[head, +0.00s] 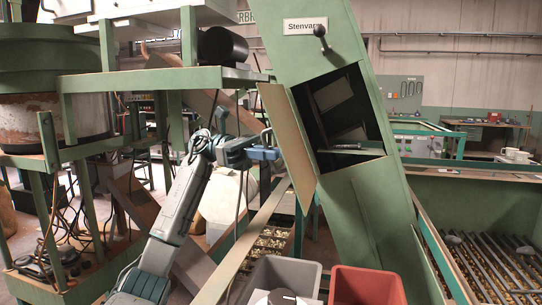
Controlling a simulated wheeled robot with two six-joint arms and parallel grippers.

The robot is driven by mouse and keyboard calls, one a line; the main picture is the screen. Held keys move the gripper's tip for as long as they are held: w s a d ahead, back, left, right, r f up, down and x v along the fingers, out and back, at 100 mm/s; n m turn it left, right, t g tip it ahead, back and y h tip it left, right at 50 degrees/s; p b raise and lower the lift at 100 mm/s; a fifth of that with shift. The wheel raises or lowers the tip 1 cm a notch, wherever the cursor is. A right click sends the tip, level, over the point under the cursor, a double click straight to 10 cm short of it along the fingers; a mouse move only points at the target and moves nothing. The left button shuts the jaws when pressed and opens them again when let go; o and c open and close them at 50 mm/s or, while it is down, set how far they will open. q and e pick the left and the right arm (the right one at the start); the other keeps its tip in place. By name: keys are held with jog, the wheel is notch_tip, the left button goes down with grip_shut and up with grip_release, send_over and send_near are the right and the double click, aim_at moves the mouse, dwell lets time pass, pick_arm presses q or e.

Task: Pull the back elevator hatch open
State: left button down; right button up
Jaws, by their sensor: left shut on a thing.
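The back elevator hatch (289,140) is a tan panel hinged on the left side of a dark opening (338,112) in the tilted green elevator housing (375,190). The hatch stands swung out to the left, so the opening shows. My left gripper (267,150), with blue fingertips, is at the hatch's outer left edge, about mid-height, and is shut on it. The exact grip point is small and partly hidden by the fingers. My right gripper is not in view.
A grey bin (284,274) and a red bin (366,286) stand below the elevator. A green frame with a drum (50,115) fills the left. A dark ball-ended lever (321,33) sticks out above the opening. A rail bed (492,262) lies at right.

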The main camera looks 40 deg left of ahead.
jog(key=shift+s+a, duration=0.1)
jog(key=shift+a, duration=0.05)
